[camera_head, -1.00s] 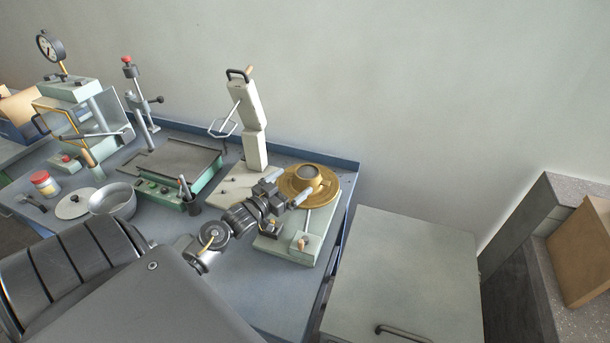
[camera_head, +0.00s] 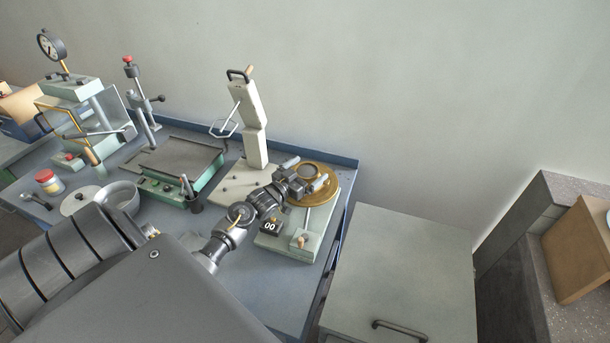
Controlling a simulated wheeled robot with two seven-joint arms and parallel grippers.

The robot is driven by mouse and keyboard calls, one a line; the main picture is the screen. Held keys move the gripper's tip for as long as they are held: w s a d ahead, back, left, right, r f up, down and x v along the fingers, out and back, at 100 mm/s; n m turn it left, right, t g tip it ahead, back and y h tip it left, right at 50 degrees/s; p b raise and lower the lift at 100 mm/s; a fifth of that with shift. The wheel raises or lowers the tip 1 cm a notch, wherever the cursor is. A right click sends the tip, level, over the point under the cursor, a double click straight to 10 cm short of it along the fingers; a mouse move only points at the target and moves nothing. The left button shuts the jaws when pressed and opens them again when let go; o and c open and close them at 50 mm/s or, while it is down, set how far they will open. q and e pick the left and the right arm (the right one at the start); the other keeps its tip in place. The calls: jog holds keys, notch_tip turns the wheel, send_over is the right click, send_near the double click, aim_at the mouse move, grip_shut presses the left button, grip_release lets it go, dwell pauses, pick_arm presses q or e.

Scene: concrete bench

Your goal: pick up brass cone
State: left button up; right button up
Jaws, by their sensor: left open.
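The brass cone (camera_head: 309,171) stands on the round brass plate (camera_head: 328,196) of a pale green table device, with its open, greyish top showing. My left gripper (camera_head: 305,174) is open at the cone, with one finger on its far side and the other on its near right side. The gripper hides the cone's lower left part. I cannot tell whether the fingers touch it. My right gripper is not in view.
A tall cream stand (camera_head: 250,120) with a black handle rises just behind and left of the plate. A small black counter (camera_head: 271,226) sits on the device's front. A metal bowl (camera_head: 123,196) and a flat grey-topped device (camera_head: 175,160) stand further left. A pale cabinet (camera_head: 400,270) is at right.

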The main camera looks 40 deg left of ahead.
pick_arm(q)
jog(key=c, duration=1.2)
jog(key=shift+o, duration=0.2)
jog(key=shift+r+b, duration=0.1)
jog(key=shift+b, duration=0.35)
jog(key=shift+s+r, duration=0.1)
jog(key=shift+s, duration=0.1)
jog(key=s+a+b, duration=0.1)
jog(key=s+b, duration=0.2)
jog(key=s, duration=1.4)
jog(key=shift+s+r+b, duration=0.15)
jog(key=shift+s+b, duration=0.1)
jog(key=shift+b, duration=0.15)
